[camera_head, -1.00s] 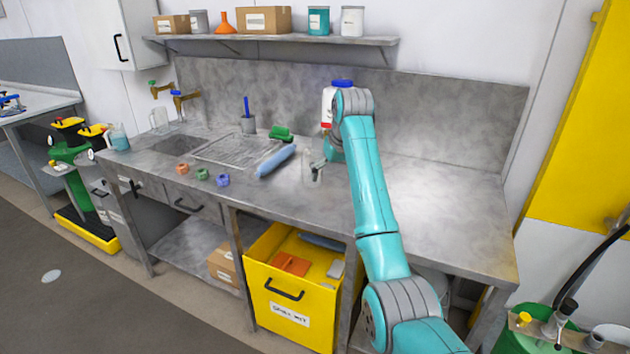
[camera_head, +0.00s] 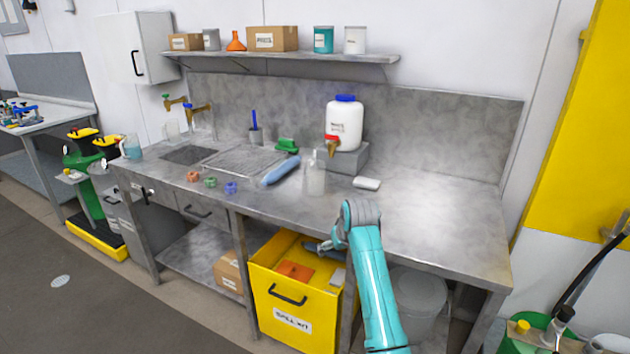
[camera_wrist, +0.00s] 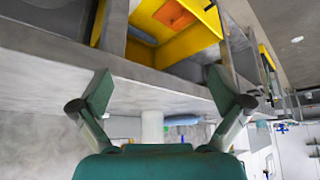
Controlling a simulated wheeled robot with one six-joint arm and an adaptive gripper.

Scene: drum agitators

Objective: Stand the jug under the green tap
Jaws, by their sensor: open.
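A clear jug (camera_head: 172,128) stands at the back left of the sink, below the green-handled tap (camera_head: 168,98); whether it is squarely under the spout I cannot tell. A second jug (camera_head: 132,147), holding bluish liquid, stands on the counter's left end. A blue-handled tap (camera_head: 190,107) is just right of the green one. My gripper (camera_head: 325,248) is at the bench's front edge, by the yellow bin, far right of both jugs. In the wrist view my gripper (camera_wrist: 160,92) has its fingers spread with nothing held between them.
A pale translucent bottle (camera_head: 316,175) stands on the bench behind my gripper. A white container with a red-and-brass tap (camera_head: 344,122) stands on a grey block. A blue roll (camera_head: 281,171) and coloured rings lie near the sink. The bench's right part (camera_head: 440,215) is clear.

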